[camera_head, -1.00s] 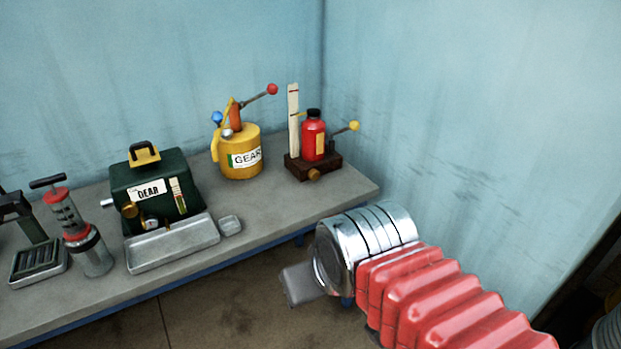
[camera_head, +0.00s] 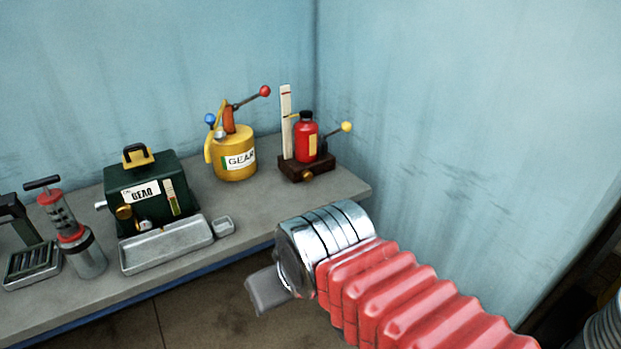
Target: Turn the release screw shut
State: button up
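A red bottle-shaped body (camera_head: 306,141) with a black cap stands on a dark brown base (camera_head: 323,169) at the right end of the bench. A small brass knob (camera_head: 307,176) on the front of this base looks like the release screw. How far it is turned cannot be told. My gripper (camera_head: 262,292) is a grey block at the end of my red-sleeved arm. It is in front of the bench edge, to the lower left of the knob and apart from it. Its fingers are not clearly separated from this angle, and nothing is seen in it.
A white scale strip (camera_head: 286,122) and a yellow-ball lever (camera_head: 345,127) flank the red body. A yellow can (camera_head: 234,153) with a red-ball lever stands to its left. A green box (camera_head: 151,189), metal tray (camera_head: 167,245) and hand pump (camera_head: 72,236) are farther left. Bench (camera_head: 262,203) is bare before the can.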

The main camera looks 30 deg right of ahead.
aim_at(307, 176)
jog(key=i, duration=1)
